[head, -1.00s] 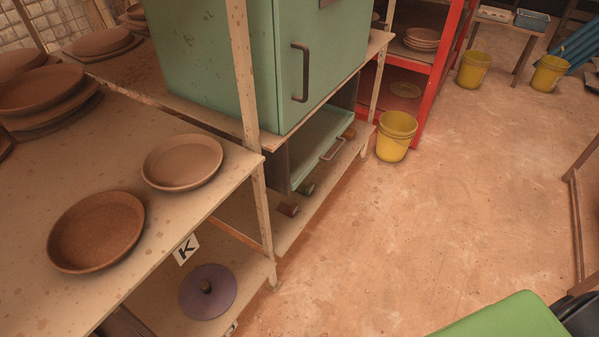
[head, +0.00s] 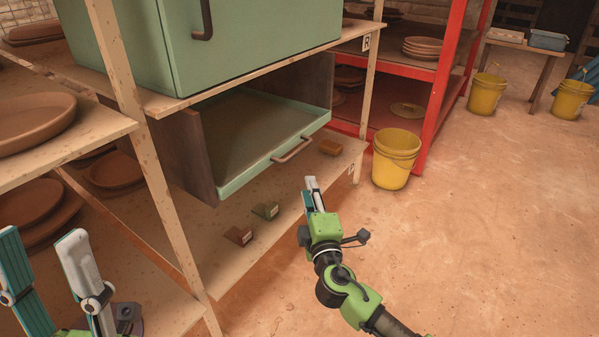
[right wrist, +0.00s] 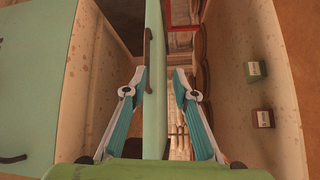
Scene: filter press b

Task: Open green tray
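The green tray (head: 268,125) sits in a dark brown housing on the lower shelf, under the large green cabinet. Its inside shows from above, and a brown bar handle (head: 293,150) is on its front. My right gripper (head: 311,184) is in front of the tray, just below and right of the handle in the head view. In the right wrist view its fingers (right wrist: 160,72) are apart, with the green tray front (right wrist: 155,100) and its handle (right wrist: 148,46) seen beyond and between them. Nothing is held. My left gripper (head: 42,238) is open and empty at the lower left.
A shelf post (head: 150,165) stands left of the tray. Yellow buckets (head: 396,165) stand by the red rack (head: 440,90).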

